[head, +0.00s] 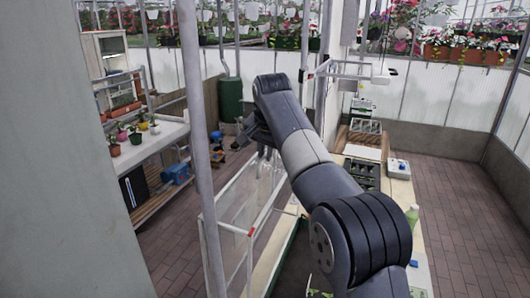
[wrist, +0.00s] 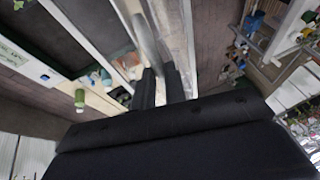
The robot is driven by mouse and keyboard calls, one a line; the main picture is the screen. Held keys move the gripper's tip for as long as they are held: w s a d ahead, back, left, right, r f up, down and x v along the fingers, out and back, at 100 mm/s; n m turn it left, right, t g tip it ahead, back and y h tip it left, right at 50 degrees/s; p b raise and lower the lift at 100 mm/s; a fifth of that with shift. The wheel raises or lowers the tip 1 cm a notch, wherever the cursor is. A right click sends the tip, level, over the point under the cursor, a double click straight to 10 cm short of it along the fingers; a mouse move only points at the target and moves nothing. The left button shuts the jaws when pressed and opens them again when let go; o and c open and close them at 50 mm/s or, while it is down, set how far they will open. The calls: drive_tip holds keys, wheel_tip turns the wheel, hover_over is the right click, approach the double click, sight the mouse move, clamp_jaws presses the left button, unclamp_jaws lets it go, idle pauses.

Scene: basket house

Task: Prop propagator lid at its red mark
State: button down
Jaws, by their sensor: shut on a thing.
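The propagator's clear, white-framed lid (head: 240,192) stands below and in front of my arm, left of the bench. A red mark (head: 238,230) shows on its near frame. My gripper (head: 249,139) is at the far end of this frame, partly hidden by my wrist. In the wrist view, the dark fingers of my gripper (wrist: 165,88) are close together, and a pale bar runs up from between them. I take the held part to be the lid's edge, but the contact is too small to tell clearly. White framing (wrist: 85,32) also shows left of the fingers.
A grey post (head: 192,110) stands close on the left. The bench (head: 402,205) on the right holds trays, a white box and a green bottle (head: 412,215). A potting shelf (head: 150,145) stands at left. Brick floor is open at right.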

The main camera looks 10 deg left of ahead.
drive_tip(key=s+d+f+m+t+y+b, duration=0.1)
drive_tip(key=s+d+f+y+b, duration=0.15)
drive_tip(key=d+b, duration=0.75)
drive_tip(key=s+d+f+y+b, duration=0.1)
drive_tip(key=d+f+y+b, duration=0.4)
drive_tip(key=d, duration=1)
drive_tip(key=s+d+f+m+t+y+b, duration=0.2)
drive_tip(key=d+f+y+b, duration=0.2)
drive_tip(key=d+f+b, duration=0.8)
drive_tip(key=d+f, duration=0.4)
drive_tip(key=d, duration=0.2)
drive_tip(key=shift+s+t, duration=0.3)
drive_tip(key=shift+d+y, duration=0.1)
drive_tip(key=shift+y, duration=0.15)
drive_tip(key=c, duration=1.5)
unclamp_jaws()
drive_tip(key=shift+o, duration=0.2)
drive_tip(key=v, duration=1)
drive_tip(key=shift+d+p, duration=0.35)
drive_tip(key=shift+d, duration=0.05)
drive_tip(key=shift+s+a, duration=0.1)
